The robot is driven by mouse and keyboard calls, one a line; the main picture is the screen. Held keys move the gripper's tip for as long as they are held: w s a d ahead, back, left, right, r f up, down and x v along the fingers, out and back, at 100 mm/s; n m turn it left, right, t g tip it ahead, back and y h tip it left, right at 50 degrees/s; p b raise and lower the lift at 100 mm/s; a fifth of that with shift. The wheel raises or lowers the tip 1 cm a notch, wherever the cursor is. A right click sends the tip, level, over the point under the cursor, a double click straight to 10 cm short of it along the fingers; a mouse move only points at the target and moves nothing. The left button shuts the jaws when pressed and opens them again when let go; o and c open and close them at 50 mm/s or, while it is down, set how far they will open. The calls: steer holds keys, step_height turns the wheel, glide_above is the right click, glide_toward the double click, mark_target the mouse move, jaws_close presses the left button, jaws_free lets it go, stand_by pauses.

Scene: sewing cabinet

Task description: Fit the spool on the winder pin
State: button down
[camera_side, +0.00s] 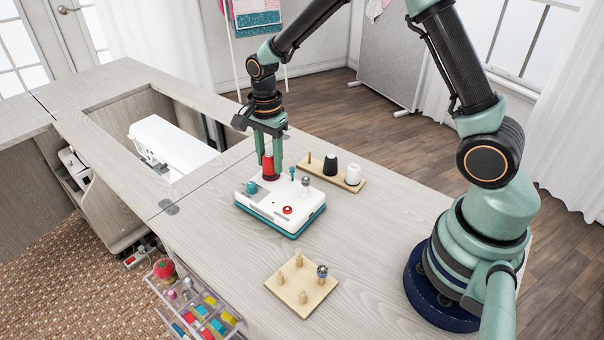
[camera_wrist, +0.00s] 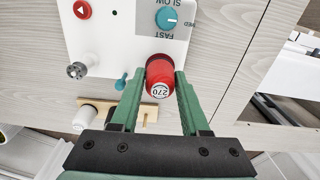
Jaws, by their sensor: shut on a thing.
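A red spool (camera_side: 268,164) is between the fingers of my gripper (camera_side: 269,170), which is shut on it. It stands roughly upright at the back of the white winder (camera_side: 262,204) with its teal base. In the wrist view the spool (camera_wrist: 160,78) shows its round end marked 270, with a green finger of my gripper (camera_wrist: 161,80) on each side. No bare winder pin shows under the spool; that spot is hidden, and I cannot tell whether the spool touches the winder top or sits on a pin.
A teal dial (camera_wrist: 166,18), a red button (camera_side: 287,210), a metal knob (camera_side: 305,181) and a teal post (camera_side: 292,172) stand close around the spool. Behind is a wooden rack (camera_side: 342,181) with black and white spools. A peg board (camera_side: 290,293) lies in front.

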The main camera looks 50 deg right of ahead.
steer(key=shift+f, duration=0.5)
stand_by(0.8)
steer(key=shift+c, duration=1.6)
jaws_free()
steer(key=shift+r, duration=0.1)
step_height(320, 180, up, 12)
